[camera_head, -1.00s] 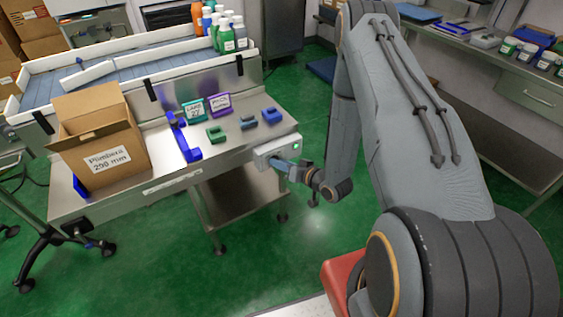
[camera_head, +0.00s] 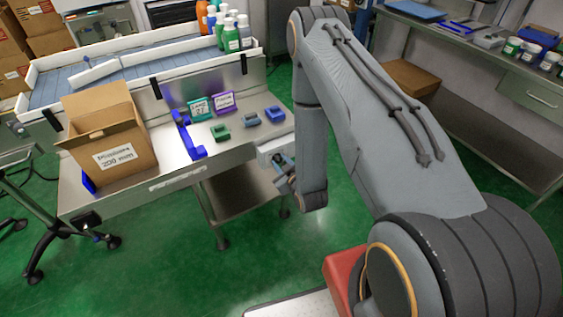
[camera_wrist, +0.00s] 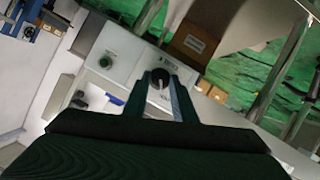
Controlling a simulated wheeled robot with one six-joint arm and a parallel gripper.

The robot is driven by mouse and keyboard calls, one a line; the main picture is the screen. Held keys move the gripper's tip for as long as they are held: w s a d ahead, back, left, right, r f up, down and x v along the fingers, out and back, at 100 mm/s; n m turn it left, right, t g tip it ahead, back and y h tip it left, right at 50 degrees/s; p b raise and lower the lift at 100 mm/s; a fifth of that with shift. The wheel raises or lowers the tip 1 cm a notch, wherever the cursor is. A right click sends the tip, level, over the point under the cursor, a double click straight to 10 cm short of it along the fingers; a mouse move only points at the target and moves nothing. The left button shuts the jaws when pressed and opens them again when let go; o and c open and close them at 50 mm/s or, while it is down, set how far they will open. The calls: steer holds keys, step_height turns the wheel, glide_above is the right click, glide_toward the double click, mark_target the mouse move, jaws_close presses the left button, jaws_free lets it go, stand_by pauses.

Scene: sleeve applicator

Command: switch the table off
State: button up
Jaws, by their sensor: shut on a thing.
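The table's switch box (camera_head: 272,152) is a pale box on the front right corner of the steel table (camera_head: 175,185). In the wrist view its white face (camera_wrist: 125,70) carries a black rotary knob (camera_wrist: 158,79) and a round green lamp or button (camera_wrist: 105,62), which looks dark. My gripper (camera_wrist: 160,92) has its two fingers on either side of the knob and is shut on it. In the head view my gripper (camera_head: 284,172) is at the box's front, and my arm partly hides it and the right end of the box.
An open cardboard box (camera_head: 108,145) stands on the table's left. Blue and green brackets and small label signs (camera_head: 223,101) lie near the middle. Several bottles (camera_head: 229,32) stand at the back. A side bench (camera_head: 500,70) runs along the right.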

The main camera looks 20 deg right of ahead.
steer(key=shift+a+n+h, duration=0.1)
steer(key=shift+n+h, duration=0.3)
steer(key=shift+n, duration=0.3)
steer(key=o, duration=1)
steer(key=shift+o, duration=0.2)
steer(key=b+v, duration=0.1)
steer(key=v, duration=0.7)
steer(key=shift+f, duration=0.2)
steer(key=shift+w, duration=0.15)
